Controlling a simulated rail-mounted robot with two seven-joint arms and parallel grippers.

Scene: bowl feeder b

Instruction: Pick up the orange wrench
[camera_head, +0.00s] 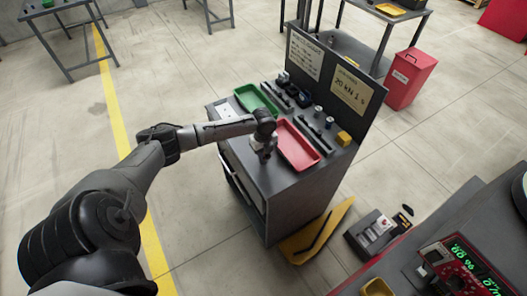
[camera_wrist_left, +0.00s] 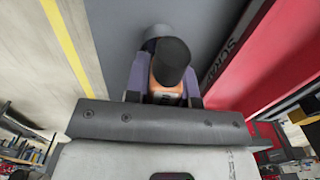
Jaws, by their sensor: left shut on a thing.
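The orange wrench (camera_wrist_left: 166,88) shows in the left wrist view as a short orange part with a dark rounded end facing the camera. My left gripper (camera_wrist_left: 165,90) is shut on it, with one finger on each side. In the head view my left gripper (camera_head: 265,153) is low over the grey cabinet top (camera_head: 270,184), just left of the red tray (camera_head: 297,146). The wrench cannot be made out there. Its far end is mostly hidden, and I cannot tell whether it touches the cabinet top. My right gripper is not in view.
A green tray (camera_head: 255,98) lies farther back on the cabinet. Dark tools and small parts stand beside the trays, before an upright panel with signs (camera_head: 352,88). A red bin (camera_head: 410,78) stands behind. The floor left of the cabinet is clear.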

